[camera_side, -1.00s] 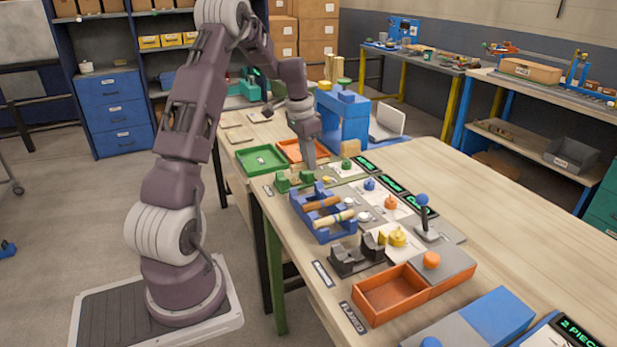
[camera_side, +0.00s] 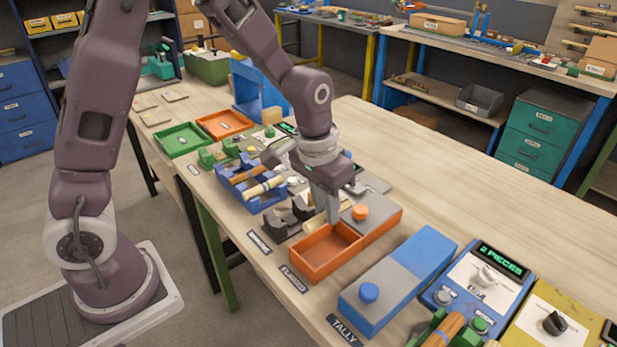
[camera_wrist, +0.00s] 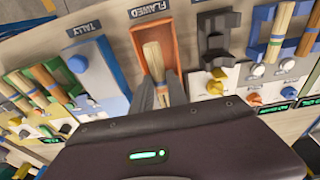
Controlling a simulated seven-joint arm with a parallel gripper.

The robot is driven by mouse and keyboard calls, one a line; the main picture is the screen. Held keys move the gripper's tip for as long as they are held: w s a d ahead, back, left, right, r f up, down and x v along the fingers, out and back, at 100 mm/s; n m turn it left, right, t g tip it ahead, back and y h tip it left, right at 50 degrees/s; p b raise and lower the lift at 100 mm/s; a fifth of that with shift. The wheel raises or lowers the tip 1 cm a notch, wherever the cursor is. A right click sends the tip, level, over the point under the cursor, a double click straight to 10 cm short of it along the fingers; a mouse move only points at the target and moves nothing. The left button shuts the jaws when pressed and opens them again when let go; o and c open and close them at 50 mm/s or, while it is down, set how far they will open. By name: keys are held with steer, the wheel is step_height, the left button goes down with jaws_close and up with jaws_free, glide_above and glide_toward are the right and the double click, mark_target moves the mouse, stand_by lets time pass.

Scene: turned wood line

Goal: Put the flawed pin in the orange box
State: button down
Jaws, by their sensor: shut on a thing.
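The orange box (camera_side: 312,274) stands on the bench behind a label reading FLAWED; its floor looks bare in the side view. My gripper (camera_side: 332,218) is low over the box's back edge. In the wrist view my gripper (camera_wrist: 163,98) is shut on a pale wooden pin (camera_wrist: 153,58). The pin's free end reaches over the orange box (camera_wrist: 135,35). In the side view the pin (camera_side: 311,224) is partly hidden by the fingers. I cannot make out a flaw on it, nor whether it touches the box.
A dark cradle (camera_side: 283,222) stands left of the box, and a blue rack (camera_side: 262,203) with wooden pins beyond it. An orange knob (camera_side: 360,212) on a grey-topped block adjoins the box. A blue and grey tally box (camera_side: 400,283) is to the right.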

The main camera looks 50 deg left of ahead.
steer(key=shift+d+f, duration=0.1)
steer(key=shift+f, duration=2.9)
steer(key=c, duration=1.2)
jaws_free()
steer(key=shift+c, duration=0.2)
steer(key=shift+r, duration=0.1)
steer(key=shift+r, duration=2.95)
